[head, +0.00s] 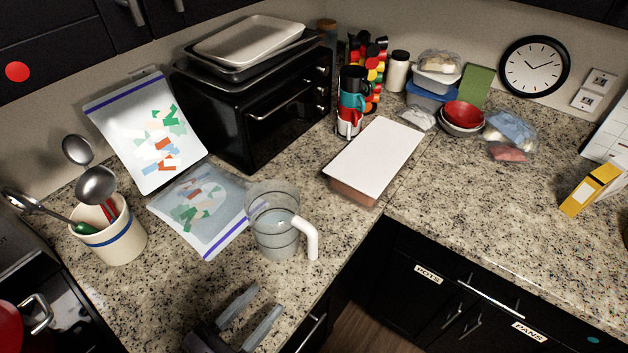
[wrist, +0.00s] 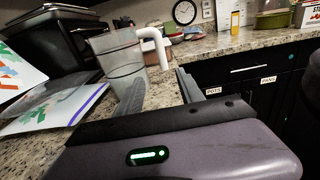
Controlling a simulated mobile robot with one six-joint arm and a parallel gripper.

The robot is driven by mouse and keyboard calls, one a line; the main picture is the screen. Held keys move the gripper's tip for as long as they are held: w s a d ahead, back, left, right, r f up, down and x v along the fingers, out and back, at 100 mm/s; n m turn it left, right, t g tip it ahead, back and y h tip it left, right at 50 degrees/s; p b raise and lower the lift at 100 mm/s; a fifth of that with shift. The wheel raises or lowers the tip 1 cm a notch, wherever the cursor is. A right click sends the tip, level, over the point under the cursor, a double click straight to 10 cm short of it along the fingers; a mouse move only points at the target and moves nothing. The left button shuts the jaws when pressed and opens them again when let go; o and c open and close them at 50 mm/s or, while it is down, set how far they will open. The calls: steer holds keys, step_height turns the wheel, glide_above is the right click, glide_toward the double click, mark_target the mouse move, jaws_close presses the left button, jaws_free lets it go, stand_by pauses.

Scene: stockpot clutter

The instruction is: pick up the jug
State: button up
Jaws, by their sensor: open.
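The jug (head: 273,225) is clear grey plastic with dark rings and a white handle (head: 307,237) on its right side. In the wrist view my gripper's fingers (wrist: 160,95) point toward the jug.
A utensil crock (head: 110,232) stands left, and clear zip bags (head: 200,210) lie and lean behind it. A black toaster oven (head: 255,100) stands behind. A white-lidded box (head: 375,155) and stacked mugs (head: 352,100) are to the right. The counter's front edge lies close to the jug's right.

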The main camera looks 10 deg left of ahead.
mark_target(310, 253)
steer(key=b+x, duration=0.2)
steer(key=x, duration=0.3)
steer(key=b+x, duration=0.2)
steer(key=x, duration=0.3)
steer(key=b+x, duration=0.1)
steer(key=x, duration=0.4)
steer(key=shift+w+d+r+b, duration=0.1)
steer(key=shift+w+d+b, duration=0.05)
steer(key=shift+d+b, duration=0.25)
steer(key=shift+w, duration=0.15)
steer(key=shift+r, duration=0.1)
jaws_close()
